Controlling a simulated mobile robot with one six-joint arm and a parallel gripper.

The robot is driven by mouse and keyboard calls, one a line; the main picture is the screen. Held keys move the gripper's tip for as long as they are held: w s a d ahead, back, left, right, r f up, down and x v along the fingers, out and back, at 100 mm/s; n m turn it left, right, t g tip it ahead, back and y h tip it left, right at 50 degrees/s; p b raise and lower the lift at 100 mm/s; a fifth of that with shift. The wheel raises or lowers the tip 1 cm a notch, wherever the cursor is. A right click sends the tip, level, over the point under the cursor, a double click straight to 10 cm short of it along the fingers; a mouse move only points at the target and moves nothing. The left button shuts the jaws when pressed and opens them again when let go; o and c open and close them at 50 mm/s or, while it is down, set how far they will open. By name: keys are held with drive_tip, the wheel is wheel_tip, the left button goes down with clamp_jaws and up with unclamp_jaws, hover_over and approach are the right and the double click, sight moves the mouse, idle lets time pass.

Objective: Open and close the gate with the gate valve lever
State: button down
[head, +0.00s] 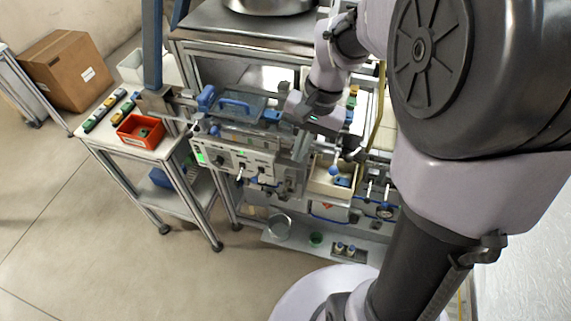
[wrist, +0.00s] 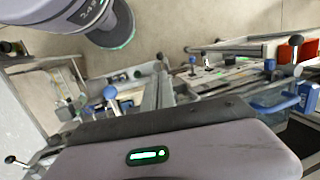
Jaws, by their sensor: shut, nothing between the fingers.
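My gripper (head: 298,152) hangs over the machine, just right of the grey control panel (head: 238,158). In the wrist view its fingers (wrist: 160,90) are together with nothing between them. A lever with a blue ball knob (head: 333,170) stands to the right of the gripper, apart from it. What seems to be the same blue knob (wrist: 110,92) shows left of the fingers in the wrist view. Several other small levers are on the machine, and I cannot tell for sure which is the gate valve lever. The gate itself cannot be made out.
A side table with a red bin (head: 140,131) stands at the left. A clear cover with a blue handle (head: 236,104) is left of the gripper. A cardboard box (head: 65,70) is at the back left. Floor at the front left is clear.

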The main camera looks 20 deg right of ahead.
sight(283, 194)
drive_tip(key=b+x, duration=0.5)
drive_tip(key=x, duration=0.8)
drive_tip(key=shift+a+f, duration=0.1)
drive_tip(key=shift+f, duration=0.2)
drive_tip(key=shift+f, duration=0.1)
